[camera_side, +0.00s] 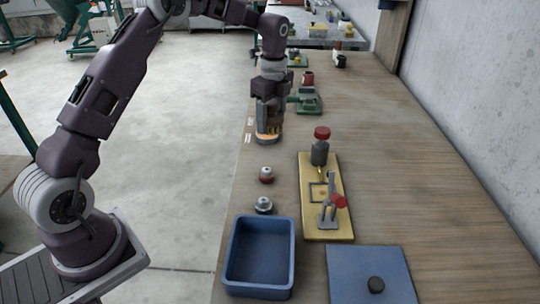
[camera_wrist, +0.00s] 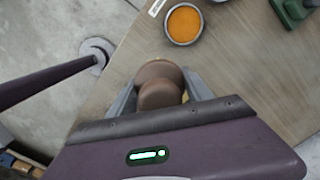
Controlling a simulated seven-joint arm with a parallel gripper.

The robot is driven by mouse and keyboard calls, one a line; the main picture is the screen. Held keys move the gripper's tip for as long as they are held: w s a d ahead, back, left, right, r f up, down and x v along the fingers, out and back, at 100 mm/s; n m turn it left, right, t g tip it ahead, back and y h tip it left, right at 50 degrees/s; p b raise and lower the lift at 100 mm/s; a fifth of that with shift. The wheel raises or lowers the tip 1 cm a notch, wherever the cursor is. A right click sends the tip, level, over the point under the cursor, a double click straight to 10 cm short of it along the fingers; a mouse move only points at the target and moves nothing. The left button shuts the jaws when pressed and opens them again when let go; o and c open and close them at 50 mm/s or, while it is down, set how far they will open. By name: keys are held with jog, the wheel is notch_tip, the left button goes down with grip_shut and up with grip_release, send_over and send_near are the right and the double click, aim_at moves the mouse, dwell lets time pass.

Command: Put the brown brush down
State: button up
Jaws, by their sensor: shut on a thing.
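The brown brush (camera_wrist: 160,84) shows in the wrist view as a rounded brown handle between my two grey fingers. My gripper (camera_wrist: 160,96) is shut on it. In the side view my gripper (camera_side: 268,118) points down close above the left edge of the bench. The brush is mostly hidden there by the fingers, and I cannot tell whether it touches the bench. A round dish with orange contents (camera_wrist: 184,24) stands just beyond the brush in the wrist view, apart from it.
A green device (camera_side: 307,100) stands right of my gripper. The bench's right side is clear.

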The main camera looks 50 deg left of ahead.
aim_at(270, 156)
notch_tip(270, 156, down, 10)
jog(key=shift+w+r, duration=0.1)
jog(key=shift+r, duration=0.1)
jog(key=shift+f, duration=0.1)
jog(key=o, duration=1.6)
jog(key=shift+a, duration=0.1)
